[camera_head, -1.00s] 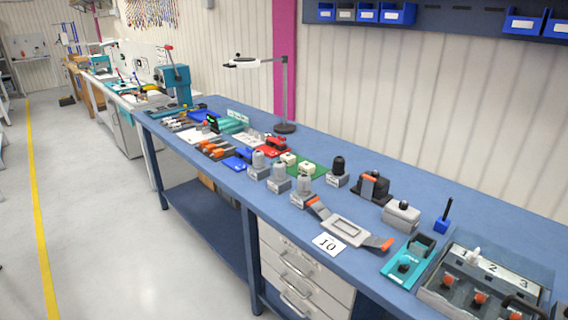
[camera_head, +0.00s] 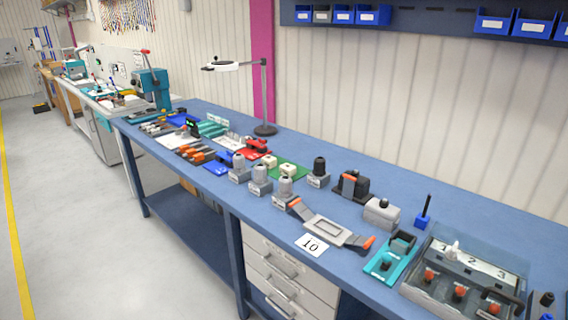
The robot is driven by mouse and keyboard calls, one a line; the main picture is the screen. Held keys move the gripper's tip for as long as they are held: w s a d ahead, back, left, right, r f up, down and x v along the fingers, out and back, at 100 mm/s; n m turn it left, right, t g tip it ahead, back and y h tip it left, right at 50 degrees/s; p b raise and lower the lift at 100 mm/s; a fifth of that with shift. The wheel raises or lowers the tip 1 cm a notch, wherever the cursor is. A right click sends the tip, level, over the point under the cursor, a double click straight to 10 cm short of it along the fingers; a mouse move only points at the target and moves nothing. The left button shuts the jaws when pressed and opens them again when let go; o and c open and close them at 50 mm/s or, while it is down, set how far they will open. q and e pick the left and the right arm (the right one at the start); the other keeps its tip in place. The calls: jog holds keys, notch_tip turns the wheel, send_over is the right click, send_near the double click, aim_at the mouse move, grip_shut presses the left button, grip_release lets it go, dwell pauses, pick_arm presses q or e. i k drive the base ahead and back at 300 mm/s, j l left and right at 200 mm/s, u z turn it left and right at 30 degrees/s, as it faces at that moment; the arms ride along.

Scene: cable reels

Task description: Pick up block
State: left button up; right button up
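Several small block-like things stand on the blue workbench (camera_head: 330,165), and I cannot tell which one is the task's block. Two small whitish blocks (camera_head: 289,170) sit on a green mat (camera_head: 297,174) near the middle. Neither of my grippers is in view.
A grey tray with orange-ended straps (camera_head: 328,229) lies by the front edge, near a "10" card (camera_head: 312,245). A teal fixture (camera_head: 390,262) and a clear-lidded box (camera_head: 465,270) are at the right. A lamp (camera_head: 264,95) stands at the back. Open floor (camera_head: 90,230) is at the left.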

aim_at(271, 162)
jog(key=i+j+z, duration=0.2)
jog(key=z, duration=0.25)
jog(key=i+j+z, duration=0.1)
jog(key=j+z, duration=0.35)
jog(key=i+j+z, duration=0.25)
jog(key=j, duration=1.05)
jog(key=j+z, duration=0.25)
jog(key=j, duration=1.05)
